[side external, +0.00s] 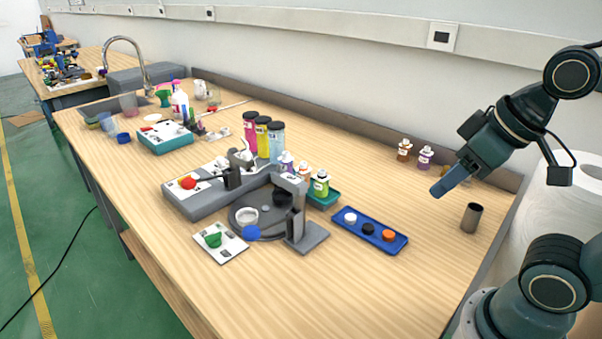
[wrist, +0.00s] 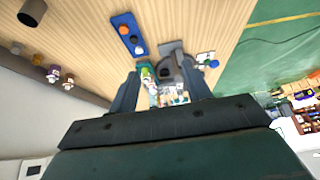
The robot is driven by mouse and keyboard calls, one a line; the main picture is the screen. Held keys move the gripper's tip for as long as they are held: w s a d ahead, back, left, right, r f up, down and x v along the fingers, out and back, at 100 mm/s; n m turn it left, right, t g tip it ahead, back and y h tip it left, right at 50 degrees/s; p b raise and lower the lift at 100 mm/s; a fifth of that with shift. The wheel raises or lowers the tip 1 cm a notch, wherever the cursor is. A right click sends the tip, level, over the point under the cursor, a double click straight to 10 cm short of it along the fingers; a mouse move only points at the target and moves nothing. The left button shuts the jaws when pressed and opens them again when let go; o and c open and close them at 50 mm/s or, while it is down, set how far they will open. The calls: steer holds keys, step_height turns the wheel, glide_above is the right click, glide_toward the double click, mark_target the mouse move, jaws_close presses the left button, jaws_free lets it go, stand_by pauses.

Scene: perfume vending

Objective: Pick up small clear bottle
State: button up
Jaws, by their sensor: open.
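My gripper (side external: 440,188) hangs in the air above the right part of the table, and its fingers stand apart and empty in the wrist view (wrist: 163,72). Small bottles with white tops and coloured contents stand in two groups; I cannot tell which is the small clear bottle. By the back wall are a brown bottle (side external: 404,152) and a purple bottle (side external: 425,157), left of my gripper; a yellowish one is partly hidden behind it. A bottle with green (side external: 321,186) stands in a teal tray (side external: 331,199) near the table's middle, with others beside it.
A blue tray (side external: 393,248) holds white, black and orange caps. A dark metal cup (side external: 471,218) stands at the right. A grey dispensing station (side external: 305,236) and tall pink, yellow and pale blue cylinders (side external: 263,140) stand mid-table. Bare wood lies between the blue tray and the cup.

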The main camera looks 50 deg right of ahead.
steer(key=w+d+r+n+g, duration=0.1)
steer(key=w+r+n, duration=0.45)
steer(key=w, duration=0.55)
steer(key=n+g, duration=0.5)
steer(key=n, duration=0.9)
glide_above(302, 163)
step_height(302, 163, down, 14)
steer(key=f, duration=0.1)
steer(key=shift+d+r, duration=0.1)
steer(key=shift+r, duration=0.15)
steer(key=shift+f, duration=0.1)
steer(key=shift+f, duration=4.2)
